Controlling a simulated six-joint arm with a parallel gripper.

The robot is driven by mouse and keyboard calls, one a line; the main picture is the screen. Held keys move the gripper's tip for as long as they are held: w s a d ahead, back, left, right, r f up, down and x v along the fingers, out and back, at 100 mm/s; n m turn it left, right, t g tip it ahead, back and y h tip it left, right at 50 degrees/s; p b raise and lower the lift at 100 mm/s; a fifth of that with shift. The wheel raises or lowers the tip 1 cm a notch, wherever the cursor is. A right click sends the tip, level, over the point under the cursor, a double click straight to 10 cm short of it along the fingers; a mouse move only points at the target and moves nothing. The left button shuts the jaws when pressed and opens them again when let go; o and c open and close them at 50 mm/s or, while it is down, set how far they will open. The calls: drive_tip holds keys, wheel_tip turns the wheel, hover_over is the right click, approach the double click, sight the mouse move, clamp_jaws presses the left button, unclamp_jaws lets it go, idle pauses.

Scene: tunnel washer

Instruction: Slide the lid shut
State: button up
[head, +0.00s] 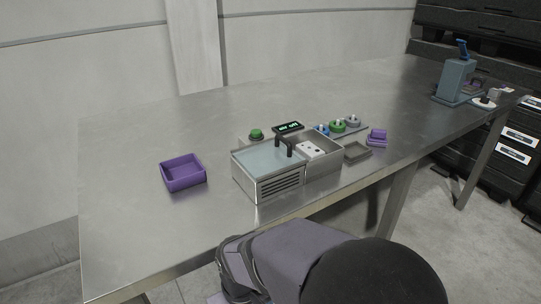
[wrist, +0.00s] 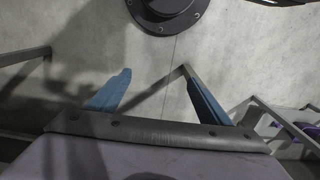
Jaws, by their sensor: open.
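The washer (head: 280,184) is a grey metal box with a slotted front, near the front edge of the table. Its lid (head: 258,161) is a pale bluish flat panel over the left part of the box. A black upright handle (head: 284,143) stands near the panel's right end. The right part of the box is uncovered, and a white block with dark spots (head: 310,149) shows inside. My gripper (wrist: 157,72) shows in the wrist view with two blue fingers apart and nothing between them. It points at the floor, away from the washer; its fingers are not visible in the head view.
A purple bin (head: 183,181) stands left of the washer. Behind it are a green button (head: 256,134) and a small display (head: 289,127). A rack of knobbed parts (head: 338,127), a grey tray (head: 357,151) and purple pieces (head: 377,136) lie right.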

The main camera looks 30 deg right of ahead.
sight(269, 150)
drive_tip(key=shift+c, duration=0.2)
